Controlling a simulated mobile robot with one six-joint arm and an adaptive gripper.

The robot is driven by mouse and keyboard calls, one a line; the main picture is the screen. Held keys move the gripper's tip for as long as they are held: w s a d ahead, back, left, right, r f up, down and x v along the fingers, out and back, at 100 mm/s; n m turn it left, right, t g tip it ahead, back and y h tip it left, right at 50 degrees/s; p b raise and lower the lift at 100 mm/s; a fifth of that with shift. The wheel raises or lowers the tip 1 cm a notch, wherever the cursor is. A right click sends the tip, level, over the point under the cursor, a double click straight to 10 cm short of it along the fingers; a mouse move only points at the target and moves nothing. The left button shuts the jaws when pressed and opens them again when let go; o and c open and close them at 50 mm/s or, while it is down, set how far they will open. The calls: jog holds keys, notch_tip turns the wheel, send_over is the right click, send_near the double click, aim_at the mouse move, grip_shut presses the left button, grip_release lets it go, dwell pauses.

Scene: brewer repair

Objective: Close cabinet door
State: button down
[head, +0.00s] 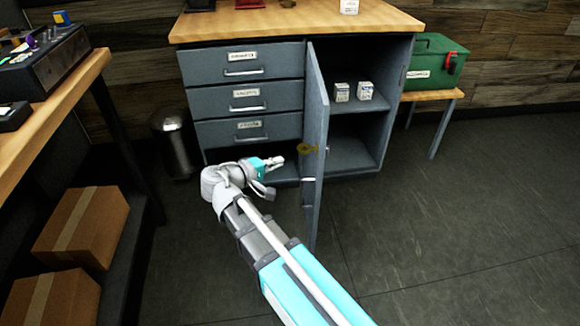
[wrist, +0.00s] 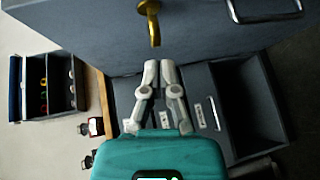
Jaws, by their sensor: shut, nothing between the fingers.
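The grey-blue cabinet door (head: 317,110) stands open, swung out from the right half of the cabinet (head: 395,120), with its hinge side at the middle post. In the wrist view the door (wrist: 100,35) fills the top. A gold key-like piece (wrist: 150,20) sticks out from it, and a metal handle (wrist: 265,14) is at the upper right. My gripper (head: 276,161) is left of the door, on the drawer side, at about the gold piece's height. In the wrist view my gripper's fingers (wrist: 160,68) are together and empty, pointing at the door. Any contact is unclear.
Three drawers (head: 246,98) are shut on the left. Two small boxes (head: 353,92) stand on the shelf inside. A black bin (head: 175,143) is left of the cabinet, and a green toolbox (head: 435,62) is on a bench at right. The floor (head: 450,200) at right is clear.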

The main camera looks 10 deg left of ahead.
jog(key=s+a+f+n+t+b, duration=0.1)
jog(key=s+a+t+b, duration=0.1)
jog(key=a, duration=0.5)
jog(key=shift+a+f+n+t+b, duration=0.15)
jog(key=shift+f+n+t+b, duration=0.15)
jog(key=shift+t+b, duration=0.5)
jog(key=s+d+x, duration=0.1)
jog(key=d+x, duration=0.1)
jog(key=x, duration=1)
jog(key=shift+d+f, duration=0.2)
jog(key=shift+d, duration=0.3)
jog(key=shift+s+d, duration=0.1)
jog(key=shift+s, duration=0.05)
